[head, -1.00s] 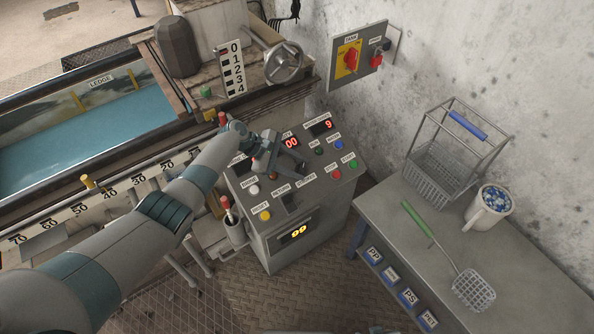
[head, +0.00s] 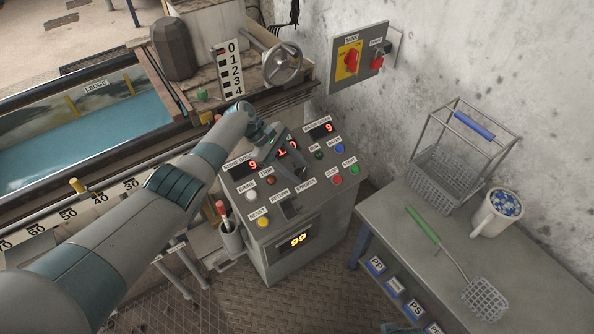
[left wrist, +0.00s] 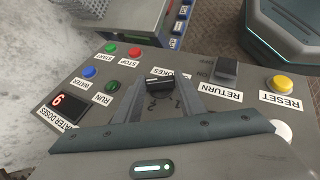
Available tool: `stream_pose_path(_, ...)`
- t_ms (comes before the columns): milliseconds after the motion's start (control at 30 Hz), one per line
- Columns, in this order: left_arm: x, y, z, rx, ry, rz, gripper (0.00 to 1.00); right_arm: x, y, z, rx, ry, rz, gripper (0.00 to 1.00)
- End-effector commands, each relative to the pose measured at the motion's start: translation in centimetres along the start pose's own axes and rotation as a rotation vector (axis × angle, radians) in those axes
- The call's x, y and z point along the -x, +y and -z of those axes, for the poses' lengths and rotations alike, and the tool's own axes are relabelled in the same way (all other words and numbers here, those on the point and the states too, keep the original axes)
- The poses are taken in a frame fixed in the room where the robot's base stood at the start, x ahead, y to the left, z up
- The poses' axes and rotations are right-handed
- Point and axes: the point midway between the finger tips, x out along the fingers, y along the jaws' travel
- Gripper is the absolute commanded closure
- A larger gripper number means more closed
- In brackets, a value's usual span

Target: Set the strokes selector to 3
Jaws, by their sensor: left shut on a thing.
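The strokes selector is a small black knob (left wrist: 158,84) on the grey control panel (head: 340,185), in front of a label partly covered so that "OKES" reads. My left gripper (head: 288,165) is over the panel's middle and hides the knob in the head view. In the left wrist view its two fingers (left wrist: 160,92) stand either side of the knob, shut on it.
Buttons crowd the knob: red stop (left wrist: 135,52), green start (left wrist: 111,48), blue water (left wrist: 88,72), green run (left wrist: 113,86), yellow reset (left wrist: 282,83). A black return switch (left wrist: 226,70) is close by. A side table (head: 405,225) holds a basket, mug and strainer.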

Motion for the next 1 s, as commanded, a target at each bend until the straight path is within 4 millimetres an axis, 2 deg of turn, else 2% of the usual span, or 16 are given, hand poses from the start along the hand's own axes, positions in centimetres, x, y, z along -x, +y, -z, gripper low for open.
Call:
stream_pose_path(367, -0.2, -0.2, -0.1, -0.002, -0.003, 0.008, 0.86, 0.1, 0.0, 0.0, 0.000, -0.001, 0.000, 0.69)
stream_pose_path(400, -0.2, -0.2, -0.1, -0.002, -0.003, 0.008, 0.62, 0.1, 0.0, 0.0, 0.000, -0.001, 0.000, 0.69)
stream_pose_path(467, -0.2, -0.2, -0.1, -0.002, -0.003, 0.008, 0.47, 0.1, 0.0, 0.0, 0.000, -0.001, 0.000, 0.69)
stream_pose_path(500, -0.2, -0.1, -0.1, -0.002, -0.003, 0.008, 0.45, 0.1, 0.0, 0.0, 0.000, -0.002, 0.000, 0.69)
stream_pose_path(833, 0.1, -0.1, -0.1, -0.002, -0.001, 0.005, 0.45, 0.2, 0.0, 0.0, 0.000, -0.001, 0.000, 0.69)
stream_pose_path(1000, 1.0, 0.0, -0.1, -0.002, -0.001, 0.004, 0.45, 0.1, 0.0, 0.0, 0.000, 0.004, 0.001, 0.69)
